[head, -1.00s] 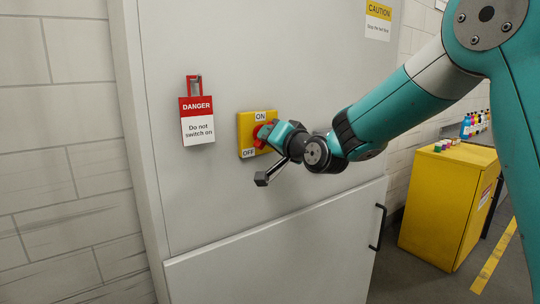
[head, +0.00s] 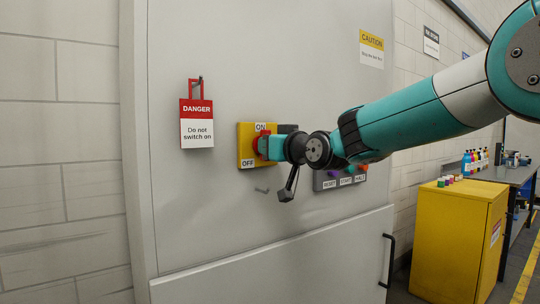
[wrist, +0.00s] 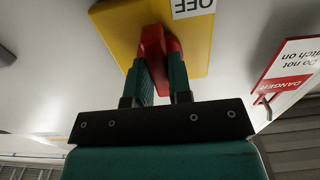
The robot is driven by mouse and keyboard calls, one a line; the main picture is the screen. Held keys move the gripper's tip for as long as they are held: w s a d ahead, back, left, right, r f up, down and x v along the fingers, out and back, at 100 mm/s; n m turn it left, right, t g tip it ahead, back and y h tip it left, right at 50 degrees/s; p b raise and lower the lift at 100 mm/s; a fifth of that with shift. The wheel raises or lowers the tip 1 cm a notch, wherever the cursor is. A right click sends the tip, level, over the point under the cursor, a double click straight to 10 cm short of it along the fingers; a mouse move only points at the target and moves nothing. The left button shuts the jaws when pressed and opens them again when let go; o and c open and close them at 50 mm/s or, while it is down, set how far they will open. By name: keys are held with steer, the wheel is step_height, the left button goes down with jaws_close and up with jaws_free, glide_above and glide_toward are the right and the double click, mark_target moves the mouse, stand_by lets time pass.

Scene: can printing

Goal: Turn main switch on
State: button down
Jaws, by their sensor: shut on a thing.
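The main switch is a yellow plate (head: 245,148) with a red knob (head: 257,142) on a pale cabinet door. An ON label is at its top and an OFF label at its lower left. My gripper (head: 266,148) reaches in from the right and is shut on the red knob. In the wrist view, its green fingers (wrist: 160,72) hold the red knob (wrist: 156,42) from both sides, in front of the yellow plate (wrist: 112,28). My gripper hides part of the knob, so its exact angle is hard to tell.
A red and white DANGER tag (head: 196,120) hangs left of the switch. A grey button panel (head: 340,178) is partly behind my arm at right. A yellow CAUTION sign (head: 371,47) is above. A yellow cabinet (head: 455,235) with small jars stands right, beside a bench.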

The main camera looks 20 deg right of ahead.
steer(key=shift+f, duration=0.15)
stand_by(0.3)
steer(key=c, duration=1)
jaws_free()
steer(key=shift+c, duration=0.2)
steer(key=shift+s+d, duration=0.1)
steer(key=b+v, duration=0.2)
steer(key=v, duration=1.5)
